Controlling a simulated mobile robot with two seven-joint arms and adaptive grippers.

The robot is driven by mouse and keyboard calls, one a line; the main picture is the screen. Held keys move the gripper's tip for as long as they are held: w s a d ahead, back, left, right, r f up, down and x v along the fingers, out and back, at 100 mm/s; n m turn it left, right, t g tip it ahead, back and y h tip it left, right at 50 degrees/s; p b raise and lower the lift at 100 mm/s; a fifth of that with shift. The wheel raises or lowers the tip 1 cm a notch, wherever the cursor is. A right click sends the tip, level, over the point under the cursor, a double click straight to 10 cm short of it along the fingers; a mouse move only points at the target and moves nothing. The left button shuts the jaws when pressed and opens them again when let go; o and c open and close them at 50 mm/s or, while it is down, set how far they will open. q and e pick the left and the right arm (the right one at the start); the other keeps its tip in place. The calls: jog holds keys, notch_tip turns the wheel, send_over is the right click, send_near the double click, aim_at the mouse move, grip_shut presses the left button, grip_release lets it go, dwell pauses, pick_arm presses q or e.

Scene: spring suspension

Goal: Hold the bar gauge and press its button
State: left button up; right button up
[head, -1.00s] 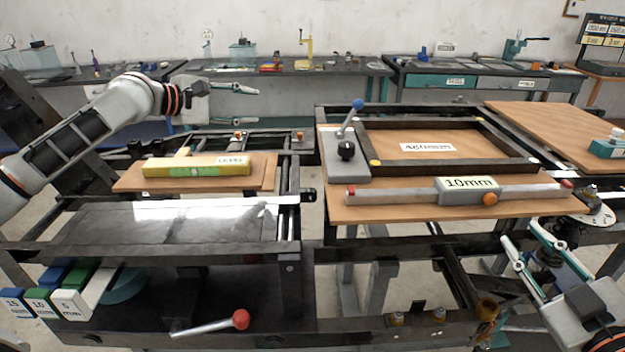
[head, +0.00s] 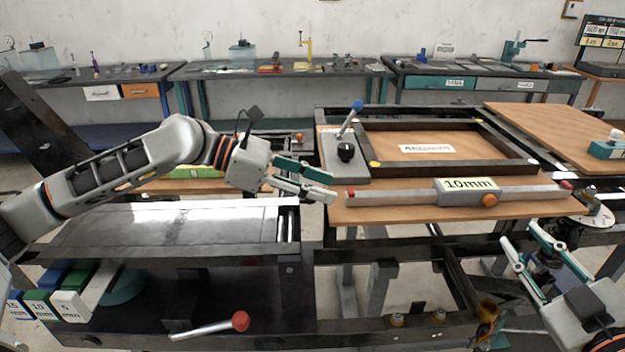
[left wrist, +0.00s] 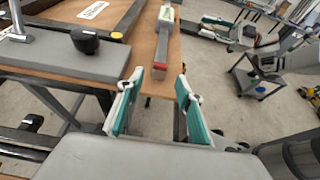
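The bar gauge (head: 412,196) is a long grey bar with red ends, a block labelled 10mm and an orange button (head: 489,200). It lies on the front of the right-hand wooden board. My left gripper (head: 333,187) is open and empty, just left of the gauge's left end and apart from it. In the left wrist view the gauge (left wrist: 165,45) lies ahead, its red end beyond the gap between the open fingers (left wrist: 158,98). My right gripper (head: 518,240) is open and empty at the lower right, below and in front of the gauge's right end.
A grey block with a black knob (head: 346,151) and blue-tipped lever stands behind the gauge's left end, beside a dark frame (head: 450,124). A red-knobbed lever (head: 240,320) is low in front. Blocks (head: 70,304) sit at lower left. The level (head: 195,172) is partly hidden by my left arm.

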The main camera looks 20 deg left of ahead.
aim_at(349, 194)
pick_arm(q)
jog(key=x, duration=0.6)
jog(key=shift+w+d, duration=0.15)
jog(key=shift+d, duration=0.05)
jog(key=shift+c, duration=0.3)
grip_shut()
dwell(0.6)
pick_arm(e)
grip_shut()
